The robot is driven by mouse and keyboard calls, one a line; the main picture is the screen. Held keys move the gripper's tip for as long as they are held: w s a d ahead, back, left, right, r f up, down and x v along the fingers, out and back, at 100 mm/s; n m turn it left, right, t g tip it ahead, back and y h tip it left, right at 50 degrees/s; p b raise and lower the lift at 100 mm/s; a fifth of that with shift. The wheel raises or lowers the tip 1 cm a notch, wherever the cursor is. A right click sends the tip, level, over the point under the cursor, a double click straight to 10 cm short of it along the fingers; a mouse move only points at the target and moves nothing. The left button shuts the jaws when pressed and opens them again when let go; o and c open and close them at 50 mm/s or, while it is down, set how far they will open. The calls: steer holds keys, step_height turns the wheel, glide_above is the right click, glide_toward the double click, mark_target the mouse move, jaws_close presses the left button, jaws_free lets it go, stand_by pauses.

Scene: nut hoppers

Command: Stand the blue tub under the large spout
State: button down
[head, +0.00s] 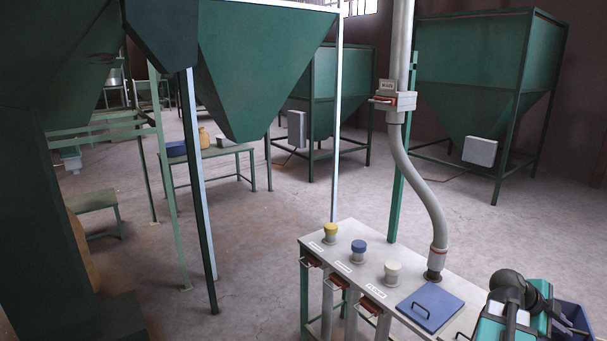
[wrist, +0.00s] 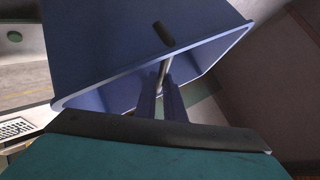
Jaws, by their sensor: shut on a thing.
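The blue tub (wrist: 100,45) fills the upper part of the wrist view, tilted in the picture, with a straight rim and a dark short piece on it. My gripper (wrist: 163,85) is shut on the tub at a thin grey bar by its rim. In the head view the tub (head: 578,318) shows only in part at the lower right edge, behind my gripper (head: 558,312). Its base is hidden.
A grey bench (head: 345,229) carries yellow (head: 330,232), blue (head: 358,250) and cream (head: 392,272) caps and a flat blue lid (head: 432,305). Red-handled slides stick out along its front edge. Green hoppers (head: 265,70) on legs stand behind.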

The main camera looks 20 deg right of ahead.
steer(key=w+a+n+t+b, duration=0.3)
steer(key=w+a+n, duration=0.1)
steer(key=w+a, duration=0.95)
steer(key=w+a+n+t+b, duration=0.35)
steer(key=w+a, duration=0.75)
steer(key=w, duration=0.5)
steer(key=w+a+r+n+t+y+b, duration=0.1)
steer(key=w+a+n+t+y, duration=0.1)
steer(key=a, duration=1)
steer(key=w+a+r+n+t+y+b, duration=0.1)
steer(key=w+a+n+t+y, duration=0.2)
steer(key=a, duration=0.9)
steer(key=w+a+r+n+t+y+b, duration=0.1)
steer(key=w+a+r+n+t+y, duration=0.1)
steer(key=w+a+n+y, duration=0.3)
steer(key=w+a+n, duration=0.3)
steer(key=w+a, duration=0.3)
steer(key=a, duration=0.1)
steer(key=shift+w+a, duration=0.15)
steer(key=shift+a, duration=0.05)
steer(key=shift+n, duration=0.35)
